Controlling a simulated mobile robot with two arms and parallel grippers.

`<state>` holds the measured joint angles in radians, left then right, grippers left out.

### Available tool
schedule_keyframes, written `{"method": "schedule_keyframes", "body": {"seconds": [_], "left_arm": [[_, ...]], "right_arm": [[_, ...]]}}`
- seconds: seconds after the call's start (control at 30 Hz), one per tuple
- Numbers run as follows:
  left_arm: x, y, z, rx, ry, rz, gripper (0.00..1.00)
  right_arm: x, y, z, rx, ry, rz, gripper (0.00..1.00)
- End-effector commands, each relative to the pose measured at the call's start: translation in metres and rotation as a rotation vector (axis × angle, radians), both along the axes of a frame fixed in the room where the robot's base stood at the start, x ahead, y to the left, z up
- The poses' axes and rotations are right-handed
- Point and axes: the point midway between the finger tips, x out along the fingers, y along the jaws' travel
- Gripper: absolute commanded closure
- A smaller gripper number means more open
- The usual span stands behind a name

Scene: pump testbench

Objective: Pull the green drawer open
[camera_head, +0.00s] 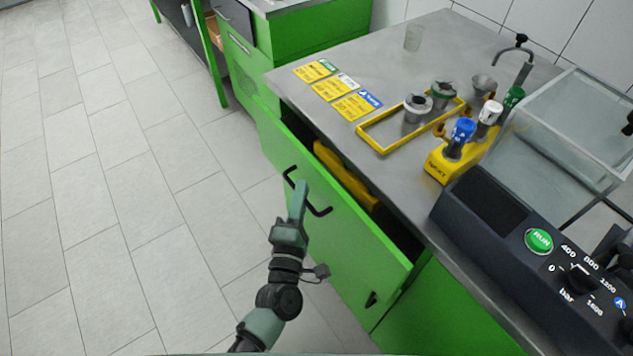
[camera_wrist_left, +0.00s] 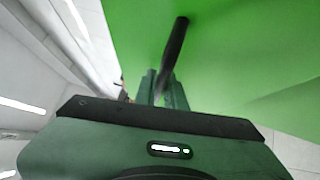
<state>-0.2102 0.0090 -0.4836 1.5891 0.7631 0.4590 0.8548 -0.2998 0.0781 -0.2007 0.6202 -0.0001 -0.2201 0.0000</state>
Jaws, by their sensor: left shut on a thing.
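The green drawer (camera_head: 340,240) stands partly open in the bench, its front apart from the cabinet. A yellow thing (camera_head: 345,174) shows inside it. Its black handle (camera_head: 322,212) is a bar on the front, partly hidden by my left gripper (camera_head: 300,190). My left gripper is shut on the handle. In the left wrist view the black handle (camera_wrist_left: 174,48) passes between the fingers (camera_wrist_left: 162,90), with the green drawer front (camera_wrist_left: 235,50) behind. My right gripper is not in view.
The grey worktop (camera_head: 375,65) carries label cards (camera_head: 338,88), a yellow frame (camera_head: 375,145), a yellow holder with bottles (camera_head: 445,160) and a black control panel (camera_head: 520,235). Tiled floor (camera_head: 130,200) is clear at the left. Another green cabinet (camera_head: 310,40) stands behind.

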Motion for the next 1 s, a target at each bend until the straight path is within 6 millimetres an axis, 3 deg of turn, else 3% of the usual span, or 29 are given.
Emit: {"method": "schedule_keyframes", "body": {"seconds": [0.6, 1.0], "left_arm": [[-0.103, 0.138, -0.003, 0.007, 0.009, -0.006, 1.00], [-0.146, 0.199, -0.002, 0.003, 0.007, -0.003, 1.00]], "right_arm": [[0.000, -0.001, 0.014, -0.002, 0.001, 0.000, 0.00], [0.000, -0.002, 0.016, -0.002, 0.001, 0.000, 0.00]]}}
